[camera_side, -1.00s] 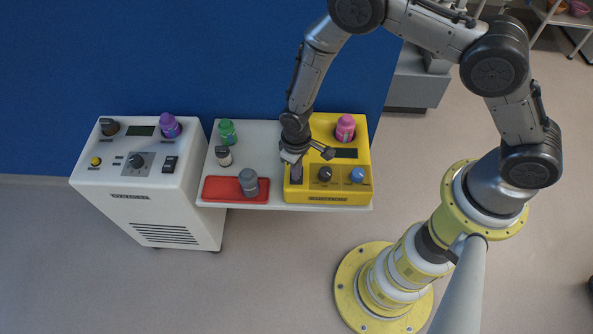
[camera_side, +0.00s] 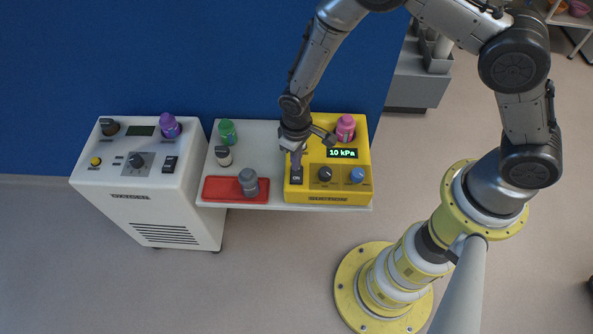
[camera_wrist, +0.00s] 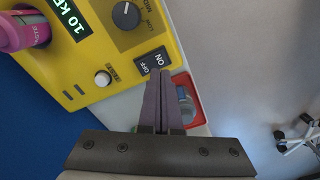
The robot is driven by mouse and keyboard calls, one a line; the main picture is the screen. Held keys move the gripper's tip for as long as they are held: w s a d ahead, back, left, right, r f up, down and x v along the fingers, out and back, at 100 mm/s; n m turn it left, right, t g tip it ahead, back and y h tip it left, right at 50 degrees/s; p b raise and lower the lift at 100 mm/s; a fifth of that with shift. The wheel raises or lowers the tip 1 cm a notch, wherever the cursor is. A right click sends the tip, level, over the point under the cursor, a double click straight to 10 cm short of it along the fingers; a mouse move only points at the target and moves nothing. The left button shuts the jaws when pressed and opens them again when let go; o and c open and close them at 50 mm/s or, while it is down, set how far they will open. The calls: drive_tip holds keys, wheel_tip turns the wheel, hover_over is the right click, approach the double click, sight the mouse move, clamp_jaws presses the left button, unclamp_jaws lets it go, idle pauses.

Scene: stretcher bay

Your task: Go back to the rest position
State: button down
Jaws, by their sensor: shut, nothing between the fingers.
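My gripper (camera_side: 296,162) is shut and empty, its fingertips just above or at the switch on the yellow unit (camera_side: 345,192); I cannot tell whether they touch. In the wrist view my gripper (camera_wrist: 160,80) points at the black ON/OFF switch (camera_wrist: 153,61). The switch (camera_side: 296,177) reads ON in the side view. The display (camera_side: 342,153) is lit and reads 10 kPa. A dark knob (camera_side: 325,174) and a blue knob (camera_side: 357,175) sit on the unit's front.
A pink bottle (camera_side: 345,128) stands in the unit's back right. To the left are a red tray (camera_side: 222,189), a grey bottle (camera_side: 249,181), a white dark-capped bottle (camera_side: 223,157) and a green bottle (camera_side: 228,132). A white machine (camera_side: 150,197) with a purple bottle (camera_side: 169,125) stands farther left.

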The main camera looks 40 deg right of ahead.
drive_tip(key=shift+r, duration=1)
drive_tip(key=w+d+r+m+t, duration=0.1)
drive_tip(key=w+d+r+t, duration=0.15)
drive_tip(key=r, duration=0.55)
drive_tip(key=w+d+r+t, duration=0.1)
drive_tip(key=w+r, duration=0.2)
drive_tip(key=r, duration=0.4)
drive_tip(key=s+d+r+m+t+y, duration=0.1)
drive_tip(key=d+r, duration=0.1)
drive_tip(key=r, duration=0.5)
drive_tip(key=s+d+r+t, duration=0.1)
drive_tip(key=s+d+r, duration=0.15)
drive_tip(key=r, duration=0.35)
drive_tip(key=s+d+r+m+t, duration=0.1)
drive_tip(key=s+d+r, duration=0.2)
drive_tip(key=s+r, duration=0.2)
drive_tip(key=s+d+r+t, duration=0.1)
drive_tip(key=s+d+r, duration=0.25)
drive_tip(key=s, duration=0.25)
drive_tip(key=s+f+g+h, duration=0.1)
drive_tip(key=s+f+g, duration=0.1)
drive_tip(key=s, duration=1)
drive_tip(key=shift+s+d+f, duration=0.3)
drive_tip(key=shift+d+f, duration=0.05)
drive_tip(key=shift+f, duration=0.05)
